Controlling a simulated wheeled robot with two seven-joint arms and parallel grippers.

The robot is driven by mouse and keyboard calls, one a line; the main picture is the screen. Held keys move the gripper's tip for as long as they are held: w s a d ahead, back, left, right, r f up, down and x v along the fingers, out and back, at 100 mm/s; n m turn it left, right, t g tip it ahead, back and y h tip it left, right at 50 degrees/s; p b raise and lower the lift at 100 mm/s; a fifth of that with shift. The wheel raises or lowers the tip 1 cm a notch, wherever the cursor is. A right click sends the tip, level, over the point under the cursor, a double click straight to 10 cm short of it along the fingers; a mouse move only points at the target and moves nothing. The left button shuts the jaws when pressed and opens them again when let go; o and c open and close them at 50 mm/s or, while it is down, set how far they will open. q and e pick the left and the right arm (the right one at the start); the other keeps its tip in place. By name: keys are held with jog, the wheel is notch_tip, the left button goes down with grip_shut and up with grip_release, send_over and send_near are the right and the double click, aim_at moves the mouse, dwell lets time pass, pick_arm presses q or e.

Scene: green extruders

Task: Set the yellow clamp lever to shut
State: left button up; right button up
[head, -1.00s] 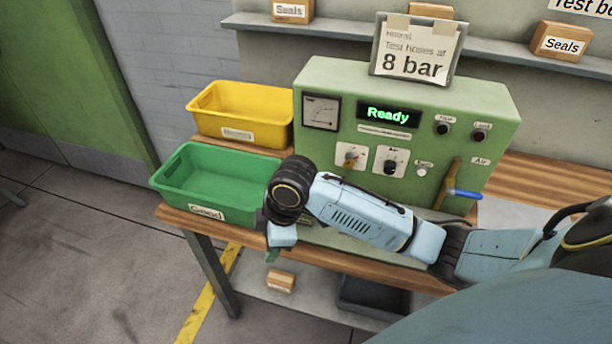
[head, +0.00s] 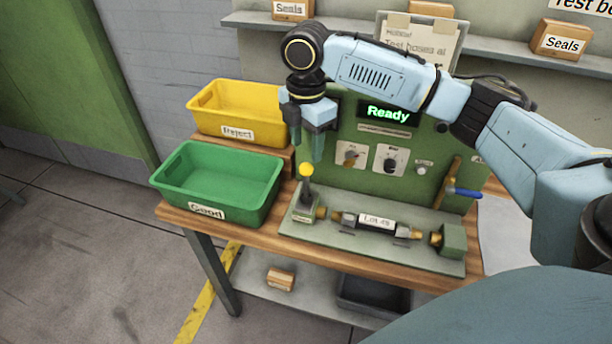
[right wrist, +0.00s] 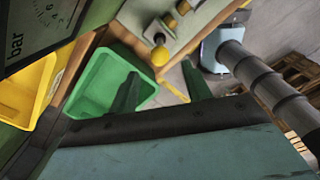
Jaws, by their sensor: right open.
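The clamp lever is a dark upright handle with a yellow knob (head: 306,170), at the left end of the green-grey test fixture (head: 345,242). The knob also shows in the right wrist view (right wrist: 160,56). A dark hose labelled "Lot 48" (head: 347,219) lies along the fixture between brass fittings. My right gripper (head: 307,150) is open and empty, pointing down just above the knob. In the right wrist view, the knob appears between and beyond the fingertips of the gripper (right wrist: 160,72); contact is not visible. My left gripper is out of view.
The green test machine (head: 440,165) stands behind the fixture, its display reading "Ready". A blue-handled valve lever (head: 465,192) is at its right. The green "Good" bin (head: 178,203) and yellow "Reject" bin (head: 210,124) stand at the left, close to my gripper.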

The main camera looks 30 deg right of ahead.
aim_at(306, 177)
notch_tip(306, 177, down, 10)
dwell(0.3)
grip_shut()
